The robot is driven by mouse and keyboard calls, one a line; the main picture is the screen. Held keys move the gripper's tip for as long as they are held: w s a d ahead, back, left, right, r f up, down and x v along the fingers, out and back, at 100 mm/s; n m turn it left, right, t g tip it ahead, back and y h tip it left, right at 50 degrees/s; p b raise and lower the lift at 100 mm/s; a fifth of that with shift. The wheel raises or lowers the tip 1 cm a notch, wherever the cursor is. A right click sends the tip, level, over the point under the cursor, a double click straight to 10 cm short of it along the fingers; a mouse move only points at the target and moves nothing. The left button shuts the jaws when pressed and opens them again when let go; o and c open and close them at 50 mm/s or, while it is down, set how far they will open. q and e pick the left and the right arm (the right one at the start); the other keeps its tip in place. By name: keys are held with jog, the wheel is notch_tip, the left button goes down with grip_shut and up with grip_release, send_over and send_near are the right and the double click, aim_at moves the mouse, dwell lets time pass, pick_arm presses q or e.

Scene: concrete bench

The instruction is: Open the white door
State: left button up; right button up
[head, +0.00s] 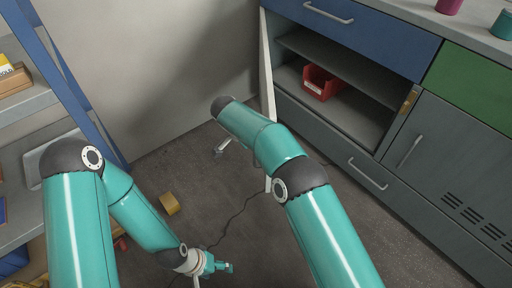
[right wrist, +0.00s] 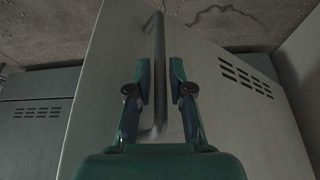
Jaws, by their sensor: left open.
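The white door (head: 266,75) stands swung out from the cabinet and shows nearly edge-on in the head view, partly hidden by my right arm. In the right wrist view its pale face (right wrist: 220,115) fills the middle, with a grey bar handle (right wrist: 158,65) running up it. My right gripper (right wrist: 160,75) is open, one finger on each side of the handle, with gaps visible; its exact depth is hard to tell. My left gripper (head: 223,267) is open and empty, low over the floor.
The open compartment holds a red bin (head: 322,82) on its shelf. A blue drawer (head: 365,35) is above and a grey door (head: 440,150) is at right. A yellow block (head: 169,204) lies on the floor. A blue-framed shelf rack (head: 60,75) stands at left.

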jog(key=shift+o, duration=0.8)
jog(key=v, duration=0.7)
jog(key=shift+r, duration=0.2)
jog(key=shift+a, duration=0.1)
